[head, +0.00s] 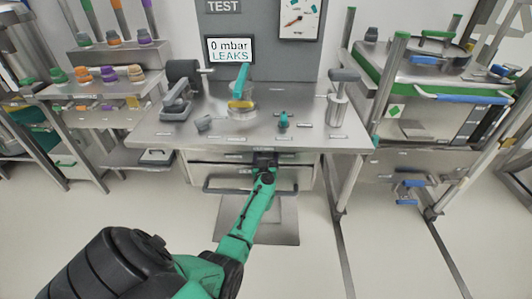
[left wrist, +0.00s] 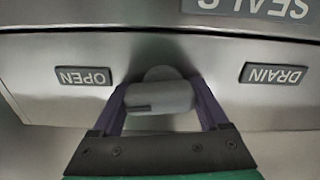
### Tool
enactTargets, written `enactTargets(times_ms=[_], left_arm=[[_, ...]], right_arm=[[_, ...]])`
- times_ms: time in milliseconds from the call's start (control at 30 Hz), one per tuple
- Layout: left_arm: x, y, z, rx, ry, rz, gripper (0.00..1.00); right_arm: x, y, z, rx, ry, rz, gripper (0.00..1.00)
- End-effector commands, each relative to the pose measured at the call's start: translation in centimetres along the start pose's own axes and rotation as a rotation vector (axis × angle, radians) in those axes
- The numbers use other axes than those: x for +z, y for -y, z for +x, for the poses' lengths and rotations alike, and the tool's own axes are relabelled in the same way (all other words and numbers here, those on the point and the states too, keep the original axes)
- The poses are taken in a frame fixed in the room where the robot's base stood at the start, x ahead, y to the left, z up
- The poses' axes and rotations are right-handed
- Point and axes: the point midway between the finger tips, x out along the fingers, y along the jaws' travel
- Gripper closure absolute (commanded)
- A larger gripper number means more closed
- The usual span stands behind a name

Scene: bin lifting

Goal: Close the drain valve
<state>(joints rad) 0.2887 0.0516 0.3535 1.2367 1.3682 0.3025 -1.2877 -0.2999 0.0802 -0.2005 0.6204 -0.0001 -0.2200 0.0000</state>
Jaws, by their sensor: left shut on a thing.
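The drain valve (left wrist: 160,96) shows in the left wrist view as a grey knob with a flat bar, on the metal front below the bench edge. An upside-down OPEN label (left wrist: 85,76) is at its left and an upside-down DRAIN label (left wrist: 274,74) at its right. My left gripper (head: 265,158) reaches the middle of the bench front in the head view and hides the valve there. In the left wrist view its dark fingers are on both sides of the knob, shut on it. My right gripper is in neither view.
The steel bench (head: 290,134) carries several small fittings. A screen (head: 229,50) reads "0 mbar LEAKS". A drawer handle (head: 225,188) is below the bench edge. Side racks stand at left and right. The floor in front is mostly clear.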

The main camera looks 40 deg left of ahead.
Motion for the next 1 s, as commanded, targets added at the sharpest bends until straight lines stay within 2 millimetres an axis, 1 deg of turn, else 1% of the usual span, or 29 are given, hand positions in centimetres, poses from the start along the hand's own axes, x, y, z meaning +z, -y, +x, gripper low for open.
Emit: enactTargets(times_ms=[433,1000], left_arm=[[-0.05,0.06,-0.06,0.000,0.003,-0.384,0.78],[0.00,0.32,-0.07,-0.001,0.004,-0.927,0.78]], right_arm=[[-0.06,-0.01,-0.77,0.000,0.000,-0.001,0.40],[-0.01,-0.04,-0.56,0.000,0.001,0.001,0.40]])
